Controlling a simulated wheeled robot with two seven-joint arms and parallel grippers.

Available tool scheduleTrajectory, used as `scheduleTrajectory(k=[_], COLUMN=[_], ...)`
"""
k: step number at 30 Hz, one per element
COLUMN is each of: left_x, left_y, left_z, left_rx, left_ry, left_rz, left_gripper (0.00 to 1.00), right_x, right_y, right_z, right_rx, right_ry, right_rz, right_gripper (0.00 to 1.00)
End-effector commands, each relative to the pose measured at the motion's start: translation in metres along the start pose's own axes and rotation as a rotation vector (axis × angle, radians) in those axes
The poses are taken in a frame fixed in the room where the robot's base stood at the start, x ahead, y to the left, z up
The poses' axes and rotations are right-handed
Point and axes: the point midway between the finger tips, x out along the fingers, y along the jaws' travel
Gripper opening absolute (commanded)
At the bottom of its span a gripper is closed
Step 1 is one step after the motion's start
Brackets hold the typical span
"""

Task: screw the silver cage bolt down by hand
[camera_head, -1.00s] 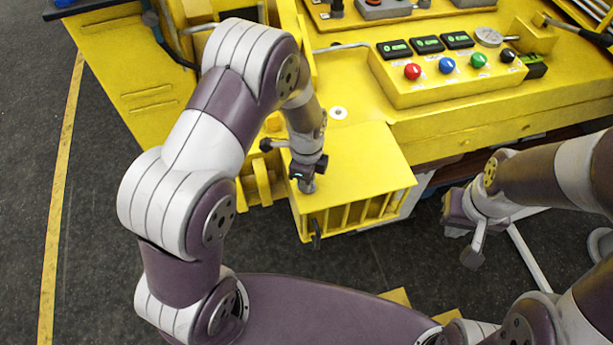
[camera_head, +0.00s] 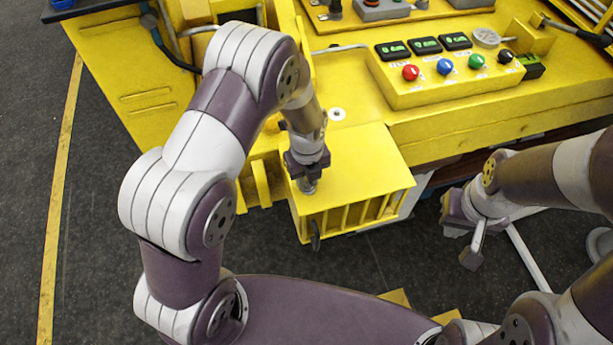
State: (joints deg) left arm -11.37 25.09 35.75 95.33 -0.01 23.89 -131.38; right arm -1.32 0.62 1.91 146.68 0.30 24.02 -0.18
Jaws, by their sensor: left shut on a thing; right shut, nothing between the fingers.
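The yellow cage (camera_head: 365,165) has a flat top plate and a barred front, and juts out from the yellow machine. My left gripper (camera_head: 307,184) points down at the left front part of the cage's top. It is shut on the silver cage bolt (camera_head: 308,187), of which only a small silver part shows below the fingers. The fingers hide the rest of it, so I cannot tell how deep it sits. My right gripper (camera_head: 470,250) is shut and empty, to the right of the cage and apart from it.
A yellow control box (camera_head: 445,80) with several coloured knobs and small displays stands behind the cage. A white ring (camera_head: 336,114) lies on the yellow surface behind the cage top. A dark hanging part (camera_head: 315,236) is at the cage's front left. Open floor lies to the left.

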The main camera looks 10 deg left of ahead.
Motion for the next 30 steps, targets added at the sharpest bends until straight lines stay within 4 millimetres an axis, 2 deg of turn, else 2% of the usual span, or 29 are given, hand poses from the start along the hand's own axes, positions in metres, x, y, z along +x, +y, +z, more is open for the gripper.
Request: scheduleTrajectory(k=[9, 23, 24, 25, 26, 30], left_x=[-0.0041, -0.0041, -0.0041, -0.0040, -0.0036, -0.0022], left_y=[-0.0040, -0.0040, -0.0040, -0.0039, -0.0036, -0.0024], left_z=[0.0032, 0.0033, 0.0032, 0.0031, 0.0028, 0.0016], left_rx=[0.083, 0.092, 0.092, 0.092, 0.092, 0.092], left_ry=[-0.010, -0.010, -0.010, -0.010, -0.009, -0.005], left_rz=[-0.010, -0.010, -0.010, -0.010, -0.009, -0.005], left_gripper=[0.00, 0.00, 0.38, 0.48, 0.51, 0.51], right_x=[-0.0010, -0.0010, -0.0010, -0.0010, -0.0009, -0.0007], right_y=[0.0000, 0.0000, 0.0000, 0.0000, 0.0000, 0.0000], right_z=[-0.0001, -0.0001, -0.0001, -0.0001, -0.0001, 0.0000], right_rx=[0.000, 0.000, 0.000, 0.000, 0.000, 0.000], right_ry=[0.000, 0.000, 0.000, 0.000, 0.000, 0.000], right_rz=[0.000, 0.000, 0.000, 0.000, 0.000, 0.000], right_gripper=[0.00, 0.00, 0.00, 0.00, 0.00, 0.00])
